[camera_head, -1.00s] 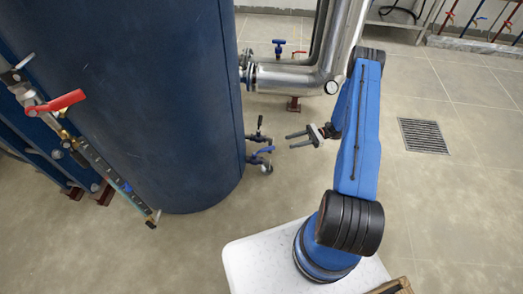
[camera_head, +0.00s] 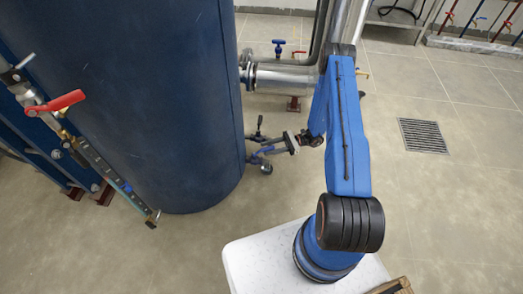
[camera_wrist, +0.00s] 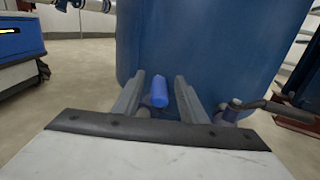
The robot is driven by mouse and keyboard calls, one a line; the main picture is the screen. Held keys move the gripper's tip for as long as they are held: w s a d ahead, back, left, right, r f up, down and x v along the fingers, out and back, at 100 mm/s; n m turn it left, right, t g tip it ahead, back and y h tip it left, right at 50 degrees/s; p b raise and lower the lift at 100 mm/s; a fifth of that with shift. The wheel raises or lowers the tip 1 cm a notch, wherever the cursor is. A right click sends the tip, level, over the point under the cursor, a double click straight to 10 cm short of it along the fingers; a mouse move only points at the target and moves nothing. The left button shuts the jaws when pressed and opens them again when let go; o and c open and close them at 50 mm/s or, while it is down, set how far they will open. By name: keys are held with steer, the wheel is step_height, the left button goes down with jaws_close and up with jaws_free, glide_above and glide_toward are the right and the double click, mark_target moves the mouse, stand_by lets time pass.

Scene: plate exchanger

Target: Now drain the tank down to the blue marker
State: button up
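The blue tank (camera_head: 150,110) stands at the left in the head view, and its wall (camera_wrist: 215,50) fills the middle of the wrist view. A sight gauge (camera_head: 110,175) with small coloured marks slants along its left side; its level is too small to read. Low on the tank's right side are a black-handled valve (camera_head: 258,133) and a blue-handled valve (camera_head: 263,150). My gripper (camera_head: 270,146) is at the blue-handled valve. In the wrist view the open fingers (camera_wrist: 160,98) stand either side of the blue handle (camera_wrist: 159,91), with gaps visible; contact is not clear.
A black lever valve (camera_wrist: 250,105) sits just right of the fingers. A steel pipe (camera_head: 290,75) runs above my gripper in the head view. A red-handled valve (camera_head: 55,102) is at the far left. The floor around the drain grate (camera_head: 424,136) is clear.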

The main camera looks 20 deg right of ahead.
mark_target(262, 150)
steer(key=shift+a, duration=1.95)
jaws_close()
